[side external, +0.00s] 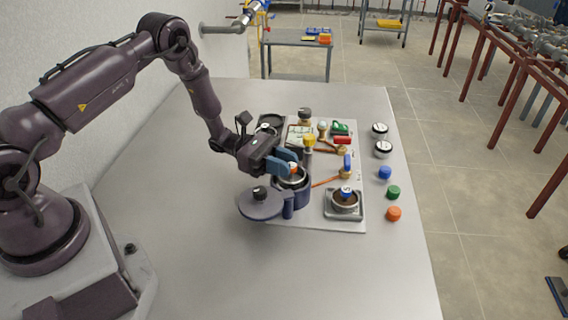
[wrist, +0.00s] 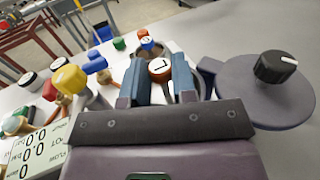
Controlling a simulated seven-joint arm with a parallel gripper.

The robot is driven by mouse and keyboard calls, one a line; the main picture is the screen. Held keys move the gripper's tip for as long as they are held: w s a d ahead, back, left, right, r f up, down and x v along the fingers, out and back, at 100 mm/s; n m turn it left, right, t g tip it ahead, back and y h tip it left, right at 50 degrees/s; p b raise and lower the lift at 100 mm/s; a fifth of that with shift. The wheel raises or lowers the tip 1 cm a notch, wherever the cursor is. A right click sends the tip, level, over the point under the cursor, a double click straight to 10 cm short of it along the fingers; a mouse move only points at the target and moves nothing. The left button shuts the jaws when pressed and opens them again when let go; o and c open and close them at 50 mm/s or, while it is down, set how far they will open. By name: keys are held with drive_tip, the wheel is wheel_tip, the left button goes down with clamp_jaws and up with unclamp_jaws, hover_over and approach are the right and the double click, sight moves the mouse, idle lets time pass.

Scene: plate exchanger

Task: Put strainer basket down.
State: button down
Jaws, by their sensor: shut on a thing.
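My gripper (side external: 289,165) has its blue fingers closed on the red-and-white numbered knob of a strainer basket (side external: 293,180). The knob also shows between the fingers in the wrist view (wrist: 160,70). The basket's metal rim is at the mouth of the round purple housing (side external: 293,196); how deep the basket sits is hidden. The housing's lid (side external: 262,205), with a black knob, is swung aside to the left. A second basket (side external: 345,201) with a blue numbered knob stands in a square grey tray (side external: 358,212) to the right.
Behind the housing are a yellow knob (side external: 308,140), a gauge panel (side external: 299,136), and red and green valve handles. An orange-brown pipe with a blue handle (side external: 347,162) runs right of the housing. Several coloured caps stand along the right. The table's front and left are clear.

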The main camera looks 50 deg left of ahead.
drive_tip(key=shift+f, duration=0.25)
drive_tip(key=shift+f, duration=0.5)
drive_tip(key=shift+f, duration=0.1)
drive_tip(key=c, duration=0.9)
unclamp_jaws()
drive_tip(key=shift+s+f, duration=0.1)
